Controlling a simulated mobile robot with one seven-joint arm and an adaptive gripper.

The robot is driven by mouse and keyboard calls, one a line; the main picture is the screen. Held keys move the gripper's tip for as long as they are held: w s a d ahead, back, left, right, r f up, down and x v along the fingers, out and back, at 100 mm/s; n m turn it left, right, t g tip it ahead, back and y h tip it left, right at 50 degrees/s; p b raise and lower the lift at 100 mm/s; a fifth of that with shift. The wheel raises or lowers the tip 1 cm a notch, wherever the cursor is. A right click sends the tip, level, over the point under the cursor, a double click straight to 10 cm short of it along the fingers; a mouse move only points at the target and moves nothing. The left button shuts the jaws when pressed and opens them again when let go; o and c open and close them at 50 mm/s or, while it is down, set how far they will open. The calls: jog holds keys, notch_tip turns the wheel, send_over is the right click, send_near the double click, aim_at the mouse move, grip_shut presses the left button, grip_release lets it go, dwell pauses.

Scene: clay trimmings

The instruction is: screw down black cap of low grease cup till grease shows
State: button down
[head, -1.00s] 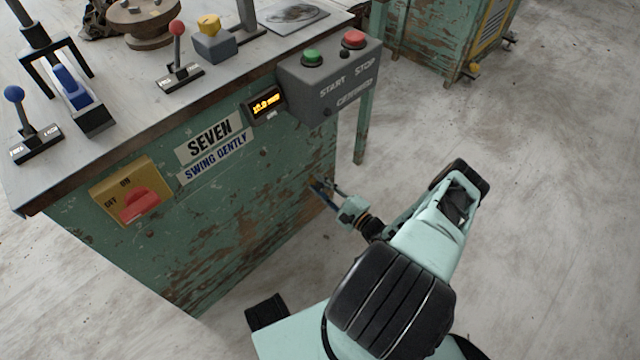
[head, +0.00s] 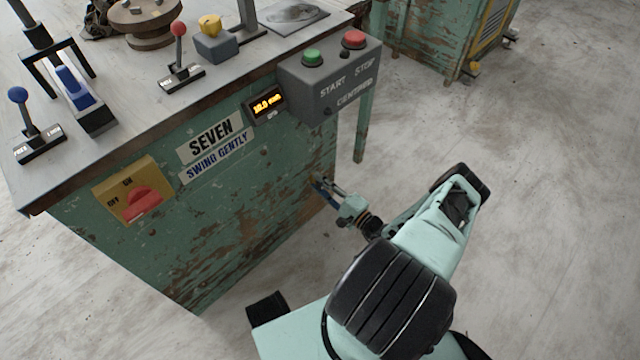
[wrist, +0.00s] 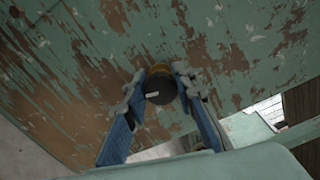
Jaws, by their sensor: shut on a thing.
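The black cap (wrist: 160,90) of the low grease cup shows in the wrist view, round and dark with a pale mark on its face. A thin brassy edge (wrist: 159,69) shows behind it, against the worn green panel. My gripper (wrist: 161,88) has its two blue fingers on either side of the cap, shut on it. In the head view my gripper (head: 320,188) reaches low to the right part of the cabinet's front, and the cap is hidden there. I cannot make out any grease.
The green cabinet (head: 240,215) carries a red rotary switch (head: 143,204), a lit display (head: 266,103) and a start-stop box (head: 330,85). Levers stand on its top. The floor (head: 560,150) to the right is clear.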

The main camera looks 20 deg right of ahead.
jog(key=c, duration=1.6)
grip_release()
jog(key=shift+v, duration=3.7)
